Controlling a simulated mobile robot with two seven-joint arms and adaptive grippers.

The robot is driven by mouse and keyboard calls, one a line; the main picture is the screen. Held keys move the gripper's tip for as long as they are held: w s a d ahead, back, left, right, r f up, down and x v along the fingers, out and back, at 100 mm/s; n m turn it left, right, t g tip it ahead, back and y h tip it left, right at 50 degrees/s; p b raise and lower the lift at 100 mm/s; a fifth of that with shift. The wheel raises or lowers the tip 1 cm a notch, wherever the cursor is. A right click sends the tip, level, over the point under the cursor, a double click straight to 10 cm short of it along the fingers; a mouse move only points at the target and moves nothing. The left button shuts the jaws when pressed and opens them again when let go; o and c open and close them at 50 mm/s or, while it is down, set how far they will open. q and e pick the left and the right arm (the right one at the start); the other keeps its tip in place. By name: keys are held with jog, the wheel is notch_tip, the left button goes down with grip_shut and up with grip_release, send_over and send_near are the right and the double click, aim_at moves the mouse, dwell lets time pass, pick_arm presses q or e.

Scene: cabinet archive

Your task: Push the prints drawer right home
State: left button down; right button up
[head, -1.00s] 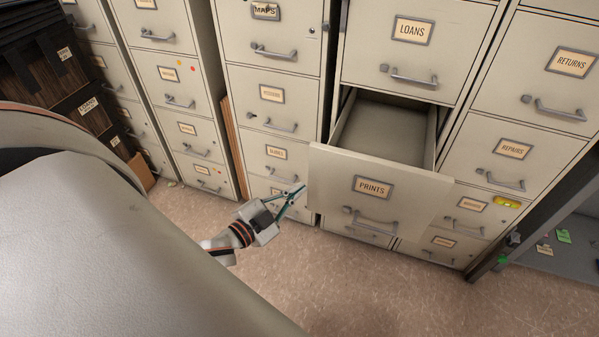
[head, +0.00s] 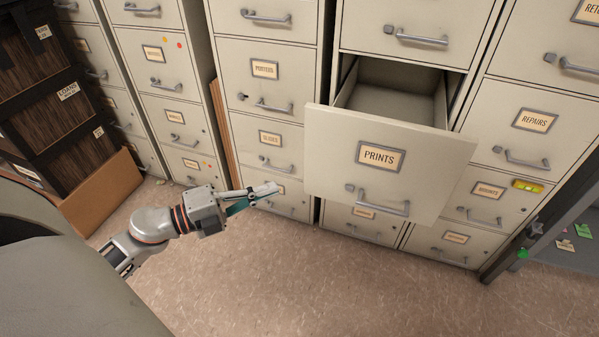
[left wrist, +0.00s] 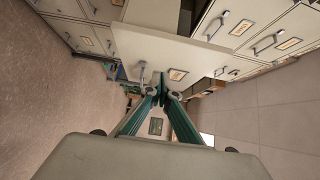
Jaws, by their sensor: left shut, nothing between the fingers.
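The prints drawer (head: 345,165) stands pulled out from its beige cabinet, and its empty-looking inside shows behind the front. Its front carries a PRINTS label (head: 381,156) and a grey bar handle (head: 383,205). In the left wrist view the drawer front (left wrist: 150,50) is ahead, sideways in the picture. My left gripper (head: 275,188) is shut and empty, to the left of the drawer front in the head view, with a gap between them. Its fingertips (left wrist: 163,88) come together in the left wrist view. My right gripper is not in view.
Neighbouring cabinets with shut drawers stand both sides, such as the repairs drawer (head: 535,120). Dark wooden crates (head: 75,110) and a cardboard piece (head: 105,190) are at the left. A dark-framed shelf (head: 560,240) is at the right. The floor (head: 290,280) before the cabinets is clear.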

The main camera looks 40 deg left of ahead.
aim_at(314, 166)
pick_arm(q)
jog(key=w, duration=0.3)
jog(key=w+d, duration=0.1)
jog(key=w, duration=0.2)
jog(key=w+d+b, duration=0.1)
jog(key=w, duration=0.2)
jog(key=shift+f, duration=0.15)
jog(key=shift+w, duration=0.2)
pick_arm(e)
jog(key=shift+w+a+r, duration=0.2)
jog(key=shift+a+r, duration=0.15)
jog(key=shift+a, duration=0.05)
